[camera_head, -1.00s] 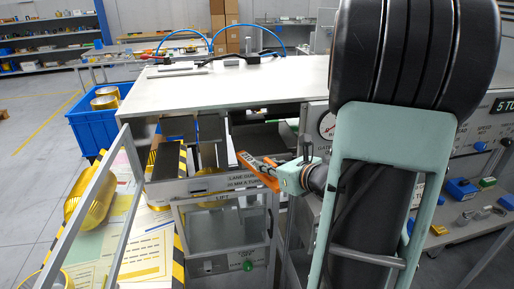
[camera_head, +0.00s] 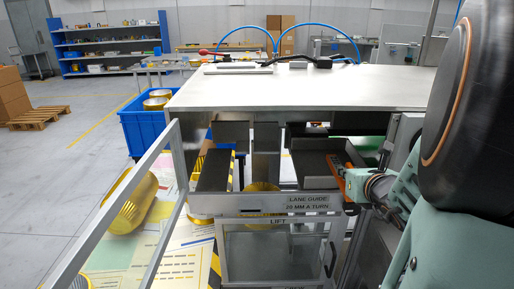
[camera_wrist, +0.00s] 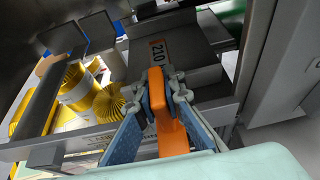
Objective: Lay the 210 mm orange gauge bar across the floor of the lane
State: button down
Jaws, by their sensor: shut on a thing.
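The orange gauge bar (camera_head: 338,172), marked 210, is held by my gripper (camera_head: 357,180) at the right of the press opening. In the wrist view the jaws (camera_wrist: 168,88) are closed on the bar (camera_wrist: 170,128). Its numbered end points away from me, over a dark grey plate (camera_wrist: 190,52). I cannot tell if it touches the plate. In the head view, a dark plate stands at the left (camera_head: 216,172) and another at the right (camera_head: 308,168), behind the front strip labelled LANE GUIDE (camera_head: 308,200). A gap lies between them; the lane floor's extent is unclear.
A gold ribbed cup (camera_head: 262,189) shows in the gap. A large gold cylinder (camera_head: 134,204) lies left, behind a grey frame bar (camera_head: 112,212). The white tabletop (camera_head: 300,88) overhangs the opening. A glazed lift box (camera_head: 270,250) is below. A blue crate (camera_head: 143,130) stands left.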

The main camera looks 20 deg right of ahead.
jog(key=w+d+p, duration=0.3)
jog(key=w+d, duration=0.1)
jog(key=w, duration=1.3)
jog(key=shift+d+f+b, duration=0.15)
jog(key=shift+f+b, duration=2.15)
jog(key=shift+f, duration=1.15)
jog(key=shift+f, duration=0.2)
jog(key=c, duration=2)
grip_release()
jog(key=shift+c, duration=0.2)
jog(key=shift+s+r, duration=0.1)
jog(key=shift+r, duration=0.05)
jog(key=shift+r, duration=0.15)
jog(key=v, duration=1.2)
